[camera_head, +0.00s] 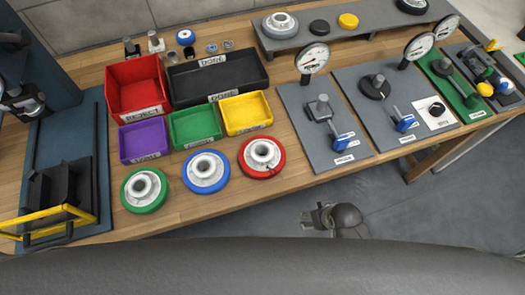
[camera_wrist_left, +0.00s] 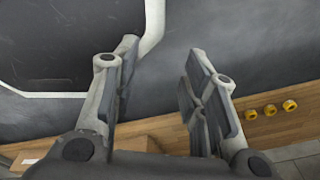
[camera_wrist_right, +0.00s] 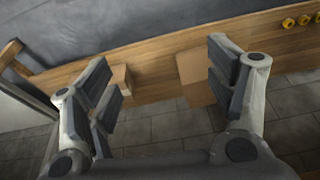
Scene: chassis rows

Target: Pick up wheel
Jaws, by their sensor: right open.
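Three wheels with pale hubs lie flat in a row at the table's front edge: a green-rimmed wheel (camera_head: 144,190), a blue-rimmed wheel (camera_head: 206,172) and a red-rimmed wheel (camera_head: 262,157). My right gripper (camera_head: 306,217) is beyond the table's front edge, over the floor, right of and below the red-rimmed wheel in the head view. The right wrist view shows its fingers (camera_wrist_right: 160,62) apart with nothing between them. My left gripper (camera_wrist_left: 162,58) is outside the head view. Its own wrist view shows the fingers apart and empty. No wheel shows in either wrist view.
Behind the wheels stand purple (camera_head: 145,142), green (camera_head: 196,126) and yellow (camera_head: 246,113) bins, with red (camera_head: 137,88) and black (camera_head: 217,77) trays farther back. Grey plates with gauges (camera_head: 312,58) fill the right. A press-like fixture (camera_head: 62,190) stands left. A raised shelf (camera_head: 350,30) is at the back.

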